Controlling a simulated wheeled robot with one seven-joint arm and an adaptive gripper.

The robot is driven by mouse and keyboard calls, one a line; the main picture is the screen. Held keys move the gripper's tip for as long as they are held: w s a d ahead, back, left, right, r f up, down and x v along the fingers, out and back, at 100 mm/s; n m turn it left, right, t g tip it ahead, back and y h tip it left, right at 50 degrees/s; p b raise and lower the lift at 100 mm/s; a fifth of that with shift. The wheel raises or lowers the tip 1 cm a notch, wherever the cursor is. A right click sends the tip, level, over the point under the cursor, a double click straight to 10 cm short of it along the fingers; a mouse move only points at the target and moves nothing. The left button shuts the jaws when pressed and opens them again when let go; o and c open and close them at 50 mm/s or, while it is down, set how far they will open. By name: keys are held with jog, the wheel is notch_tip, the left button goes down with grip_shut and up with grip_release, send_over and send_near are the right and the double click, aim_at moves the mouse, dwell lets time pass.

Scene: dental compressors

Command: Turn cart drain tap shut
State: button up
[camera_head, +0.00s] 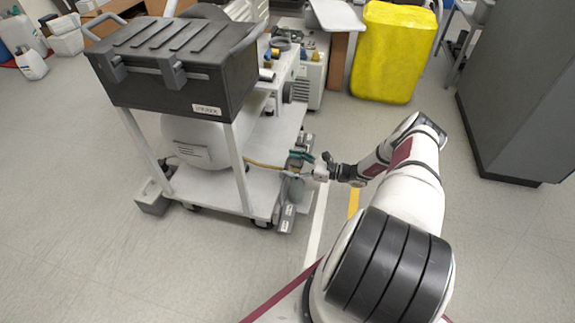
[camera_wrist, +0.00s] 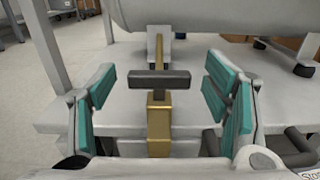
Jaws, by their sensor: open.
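The cart (camera_head: 245,195) stands left of my arm, with a white tank (camera_head: 200,140) on its lower shelf. In the wrist view the drain tap is a brass body (camera_wrist: 159,125) with a dark bar handle (camera_wrist: 159,78) lying crosswise on top. A brass pipe runs back from it beneath the tank. My gripper (camera_wrist: 165,98) is open, with teal pads on both sides of the tap handle and visible gaps to it. In the head view my gripper (camera_head: 308,165) is at the cart's right edge, and the tap is too small to make out there.
A black toolbox (camera_head: 180,60) sits on top of the cart. A yellow bin (camera_head: 393,50) stands behind, and a grey cabinet (camera_head: 525,90) is at the right. Cart posts and the shelf edge (camera_wrist: 130,115) are close to my gripper. The floor right of the cart is largely clear.

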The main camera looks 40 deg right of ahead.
jog(key=shift+x, duration=0.95)
jog(key=c, duration=1.2)
